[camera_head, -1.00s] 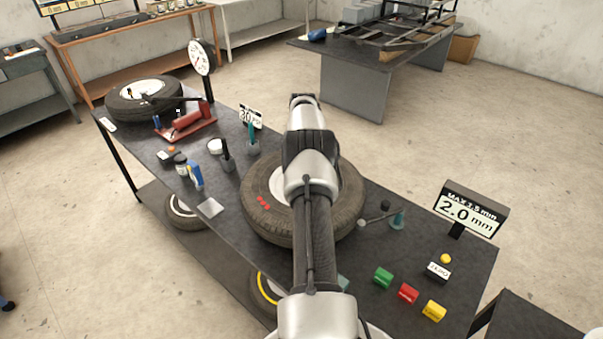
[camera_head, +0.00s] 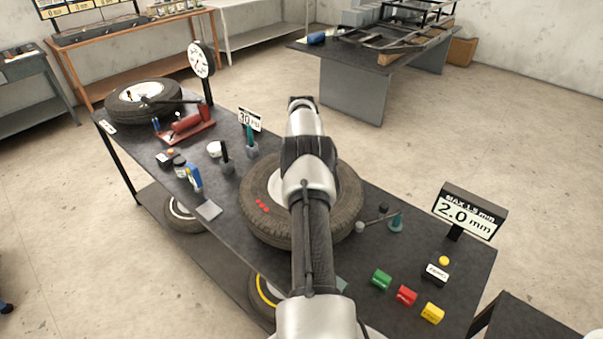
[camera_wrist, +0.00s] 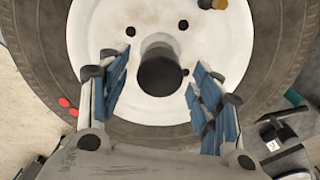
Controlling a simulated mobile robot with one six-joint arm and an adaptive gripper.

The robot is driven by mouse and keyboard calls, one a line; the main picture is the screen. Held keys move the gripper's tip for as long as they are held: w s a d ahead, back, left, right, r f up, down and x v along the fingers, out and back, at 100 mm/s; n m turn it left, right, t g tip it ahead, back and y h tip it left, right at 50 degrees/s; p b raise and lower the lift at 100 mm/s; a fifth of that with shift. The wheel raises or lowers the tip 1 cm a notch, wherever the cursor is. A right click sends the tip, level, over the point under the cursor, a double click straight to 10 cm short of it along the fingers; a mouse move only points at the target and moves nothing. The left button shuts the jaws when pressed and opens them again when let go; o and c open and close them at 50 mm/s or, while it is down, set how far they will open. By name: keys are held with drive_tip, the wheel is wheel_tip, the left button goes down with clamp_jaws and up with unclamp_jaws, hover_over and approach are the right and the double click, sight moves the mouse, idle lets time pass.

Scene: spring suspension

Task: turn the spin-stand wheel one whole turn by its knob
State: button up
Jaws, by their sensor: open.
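The spin-stand wheel is a dark tyre (camera_head: 257,222) around a white rim, lying flat on the table with red dots on one side. The head view shows my arm crossing over it and hiding much of the rim. In the wrist view the white rim (camera_wrist: 105,50) has a dark round centre (camera_wrist: 160,72) and small bolt holes. A brownish-yellow knob-like piece (camera_wrist: 212,3) is cut off at the top edge, beyond my fingers. My gripper (camera_wrist: 160,88) is open and empty over the rim, its blue-padded fingers on either side of the centre. I cannot tell its height.
A red tool (camera_head: 186,123), a dial gauge (camera_head: 201,60) and another tyre (camera_head: 122,112) stand at the left end.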

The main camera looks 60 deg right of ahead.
wheel_tip(320, 180, up, 12)
idle(0.6)
